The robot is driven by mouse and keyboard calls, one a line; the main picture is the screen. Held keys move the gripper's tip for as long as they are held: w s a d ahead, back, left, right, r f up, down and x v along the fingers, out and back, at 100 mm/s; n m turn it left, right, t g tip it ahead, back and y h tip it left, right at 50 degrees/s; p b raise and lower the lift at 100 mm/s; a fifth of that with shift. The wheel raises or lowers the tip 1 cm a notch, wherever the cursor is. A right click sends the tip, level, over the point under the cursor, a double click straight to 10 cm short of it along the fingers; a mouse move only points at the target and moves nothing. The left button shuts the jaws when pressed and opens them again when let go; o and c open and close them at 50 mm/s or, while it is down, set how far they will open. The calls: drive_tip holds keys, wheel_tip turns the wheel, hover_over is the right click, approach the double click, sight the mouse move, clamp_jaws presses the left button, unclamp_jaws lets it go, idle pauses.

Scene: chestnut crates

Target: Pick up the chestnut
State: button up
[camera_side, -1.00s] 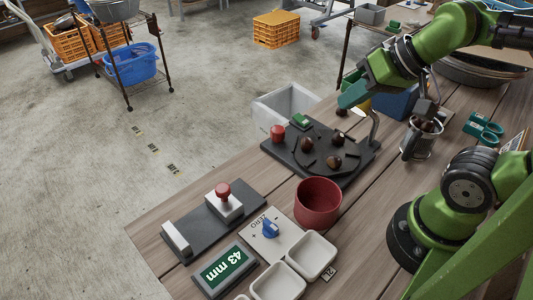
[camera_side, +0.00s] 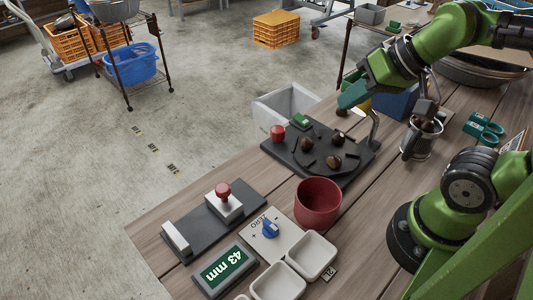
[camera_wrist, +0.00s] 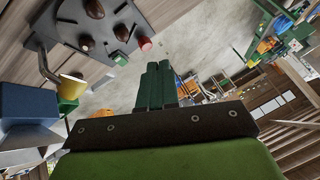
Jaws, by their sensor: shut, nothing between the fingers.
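Several brown chestnuts lie on a dark round plate on a black base (camera_side: 293,157), one of them (camera_side: 306,144) left of centre and another (camera_side: 334,162) at the front. Chestnuts also show at the upper left of the wrist view (camera_wrist: 122,32). My gripper (camera_side: 346,101) is above the far side of the base, its teal fingers pointing down and left. The fingers are together and empty in the wrist view (camera_wrist: 154,84). A small brown thing (camera_side: 341,111) shows just below the fingertips in the side view; I cannot tell whether they touch.
A red knob (camera_side: 277,133) and a bent metal post (camera_side: 374,126) stand on the base. A red cup (camera_side: 318,202), white trays (camera_side: 312,256) and a 43 mm display (camera_side: 223,269) are nearer the front. A metal cup (camera_side: 414,145) stands at right, a whitish bin (camera_side: 264,118) behind.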

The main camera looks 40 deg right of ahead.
drive_tip(key=o, duration=0.9)
drive_tip(key=w+d+f+n+g+h, duration=0.35)
drive_tip(key=w+f+n+g, duration=0.3)
drive_tip(key=w, duration=0.35)
drive_tip(key=n+g+h, duration=0.2)
drive_tip(key=n+g, duration=0.2)
drive_tip(key=n, duration=0.2)
approach(337, 134)
drive_tip(key=x, duration=0.3)
drive_tip(key=shift+s+d+n, duration=0.2)
drive_tip(key=shift+n, duration=0.05)
drive_tip(key=shift+x, duration=3.05)
